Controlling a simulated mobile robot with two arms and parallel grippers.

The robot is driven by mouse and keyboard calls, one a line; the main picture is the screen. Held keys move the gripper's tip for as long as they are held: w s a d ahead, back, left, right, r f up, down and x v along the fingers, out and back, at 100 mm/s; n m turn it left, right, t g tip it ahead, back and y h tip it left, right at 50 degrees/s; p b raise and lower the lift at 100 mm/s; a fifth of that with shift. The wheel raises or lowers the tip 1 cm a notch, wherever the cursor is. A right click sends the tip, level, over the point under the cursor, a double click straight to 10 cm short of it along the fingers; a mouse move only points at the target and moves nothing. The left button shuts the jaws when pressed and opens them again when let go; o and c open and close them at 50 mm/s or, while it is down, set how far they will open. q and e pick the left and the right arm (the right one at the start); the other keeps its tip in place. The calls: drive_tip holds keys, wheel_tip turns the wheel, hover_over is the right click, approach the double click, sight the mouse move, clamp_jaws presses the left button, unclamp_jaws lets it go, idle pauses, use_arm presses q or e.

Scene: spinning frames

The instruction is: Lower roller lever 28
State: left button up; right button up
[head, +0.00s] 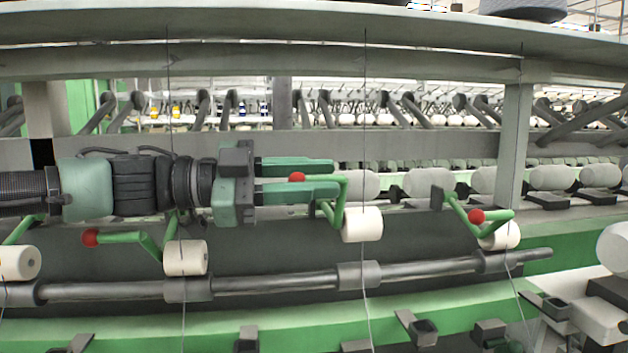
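The fingers point right, one above the other, with a narrow gap. The knob shows partly between them; whether they grip it is unclear. A white roller (362,225) hangs on this lever. The left lever (130,238) carries a white roller (186,258); the right lever (490,214) carries another (500,236). My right gripper is not in view.
A long grey shaft (270,283) with thicker collars runs below the rollers. Thin vertical threads (365,120) pass in front of the machine. A grey post (513,140) stands right of centre, and a wide shelf (300,30) spans the top.

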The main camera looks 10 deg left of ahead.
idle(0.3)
use_arm(q)
drive_tip(key=b+v, duration=0.1)
drive_tip(key=v, duration=0.6)
drive_tip(key=shift+a, duration=0.35)
drive_tip(key=shift+s, duration=0.1)
